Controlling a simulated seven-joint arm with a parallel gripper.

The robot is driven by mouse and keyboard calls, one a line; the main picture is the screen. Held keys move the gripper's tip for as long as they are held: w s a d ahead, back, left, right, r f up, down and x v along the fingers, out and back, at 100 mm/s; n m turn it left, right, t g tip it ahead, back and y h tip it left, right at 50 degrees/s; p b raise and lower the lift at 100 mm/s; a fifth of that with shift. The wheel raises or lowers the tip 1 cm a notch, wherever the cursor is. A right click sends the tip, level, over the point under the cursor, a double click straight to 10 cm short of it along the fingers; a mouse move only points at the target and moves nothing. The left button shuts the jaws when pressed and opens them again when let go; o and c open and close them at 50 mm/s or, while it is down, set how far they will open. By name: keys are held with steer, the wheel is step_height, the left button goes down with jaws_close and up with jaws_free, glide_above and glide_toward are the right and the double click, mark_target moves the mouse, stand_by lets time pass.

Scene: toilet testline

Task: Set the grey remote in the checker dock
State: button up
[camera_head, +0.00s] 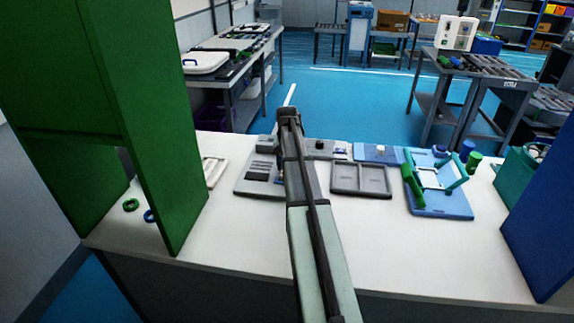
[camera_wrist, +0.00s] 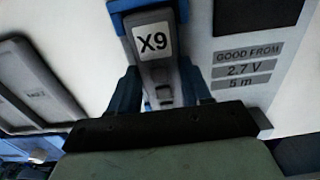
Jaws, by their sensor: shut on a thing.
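The grey remote (camera_wrist: 153,42), with a white X9 label, lies between the two blue fingers of my gripper (camera_wrist: 160,82) in the wrist view. My gripper is shut on it. Blue material shows around the remote's far end; I cannot tell whether it is part of the dock. The grey checker (camera_head: 255,183) stands left of my arm in the head view. My arm hides the gripper and remote in the head view.
A grey two-part tray (camera_head: 361,180) lies right of my arm. A blue fixture (camera_head: 440,205) with green handles stands farther right. A tall green panel (camera_head: 165,130) bounds the left, a blue panel (camera_head: 545,220) the right. The white tabletop (camera_head: 235,235) is clear in front.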

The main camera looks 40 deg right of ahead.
steer(key=o, duration=1.1)
steer(key=shift+f, duration=0.1)
step_height(320, 180, up, 12)
steer(key=shift+r, duration=0.15)
stand_by(0.5)
